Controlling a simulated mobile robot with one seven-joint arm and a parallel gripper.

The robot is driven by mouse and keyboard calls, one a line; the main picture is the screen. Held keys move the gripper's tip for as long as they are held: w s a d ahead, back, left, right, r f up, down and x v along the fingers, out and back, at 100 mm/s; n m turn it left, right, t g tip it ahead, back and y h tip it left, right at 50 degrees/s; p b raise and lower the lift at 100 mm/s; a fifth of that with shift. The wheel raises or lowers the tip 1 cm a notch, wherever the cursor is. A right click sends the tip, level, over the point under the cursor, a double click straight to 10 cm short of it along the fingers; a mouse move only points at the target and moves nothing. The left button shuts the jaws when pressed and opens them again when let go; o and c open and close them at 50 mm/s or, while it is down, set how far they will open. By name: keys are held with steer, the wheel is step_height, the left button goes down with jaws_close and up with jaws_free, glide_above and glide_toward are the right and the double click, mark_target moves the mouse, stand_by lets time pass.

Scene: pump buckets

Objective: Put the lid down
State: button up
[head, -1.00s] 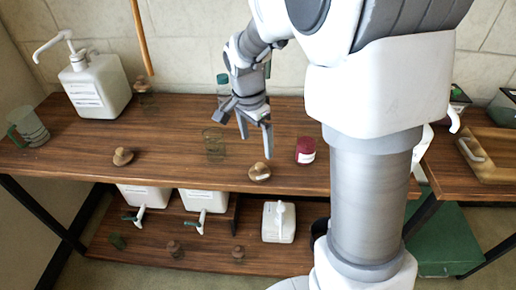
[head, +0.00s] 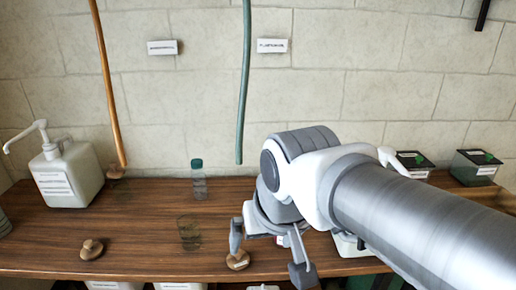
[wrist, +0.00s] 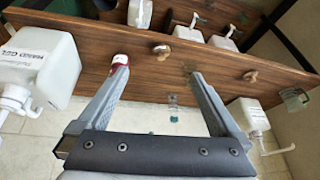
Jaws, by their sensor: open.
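A round brown lid with a knob (head: 238,261) lies on the wooden table near its front edge, close to my gripper. It also shows in the wrist view (wrist: 161,50), beyond the fingertips and apart from them. A second similar lid (head: 91,249) lies further left on the table, and it also shows in the wrist view (wrist: 250,76). My gripper (head: 268,252) is open and empty, its fingers spread above the table's front part. In the wrist view (wrist: 157,74) nothing is between the fingers.
A white pump dispenser (head: 65,175) stands at the left; another (wrist: 40,65) shows in the wrist view. An orange hose (head: 106,80) and a green hose (head: 245,80) hang over the table.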

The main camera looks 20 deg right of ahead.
steer(key=s+n, duration=0.1)
steer(key=s, duration=0.1)
steer(key=shift+s+n+t, duration=0.3)
steer(key=shift+n, duration=0.1)
step_height(320, 180, up, 11)
steer(key=p, duration=1.1)
